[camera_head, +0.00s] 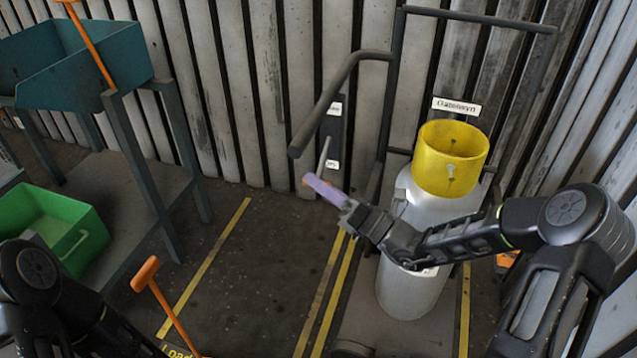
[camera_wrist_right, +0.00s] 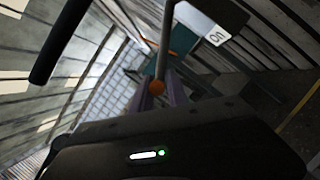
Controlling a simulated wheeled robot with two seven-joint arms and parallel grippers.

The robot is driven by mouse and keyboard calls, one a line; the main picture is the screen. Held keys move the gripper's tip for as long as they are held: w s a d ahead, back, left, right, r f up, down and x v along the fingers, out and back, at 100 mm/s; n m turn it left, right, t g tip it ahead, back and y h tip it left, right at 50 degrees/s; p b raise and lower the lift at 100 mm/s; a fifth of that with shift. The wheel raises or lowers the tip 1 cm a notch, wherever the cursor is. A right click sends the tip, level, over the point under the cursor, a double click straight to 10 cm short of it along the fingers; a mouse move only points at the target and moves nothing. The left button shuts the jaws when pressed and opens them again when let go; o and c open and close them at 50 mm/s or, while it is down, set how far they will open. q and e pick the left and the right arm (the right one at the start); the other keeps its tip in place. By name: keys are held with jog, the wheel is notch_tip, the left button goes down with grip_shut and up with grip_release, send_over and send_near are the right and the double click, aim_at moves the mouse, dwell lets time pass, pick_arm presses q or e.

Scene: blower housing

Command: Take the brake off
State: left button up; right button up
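The brake lever (camera_head: 323,155) is a thin pale rod on a dark plate (camera_head: 335,122) on the cart's frame, with two white labels. It slants down and left to an orange knob (camera_wrist_right: 156,88). The lower label appears to read "On" and the lever's end hangs near it. My right gripper (camera_head: 316,184), with purple fingers, is at the knob. In the wrist view its fingers (camera_wrist_right: 164,96) stand apart with the knob between or just beyond their tips; I cannot tell whether they touch it. My left arm shows at the lower left; its gripper is out of view.
The cart's dark handle (camera_head: 330,100) curves close above my right gripper. A yellow bucket (camera_head: 452,158) sits on a pale cylinder (camera_head: 410,295) on the cart. A teal bin (camera_head: 75,65), a green bin (camera_head: 50,225) and an orange-handled stick (camera_head: 165,305) are at left. Middle floor is clear.

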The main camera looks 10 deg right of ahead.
grip_shut()
jog(key=shift+r, duration=0.1)
dwell(0.9)
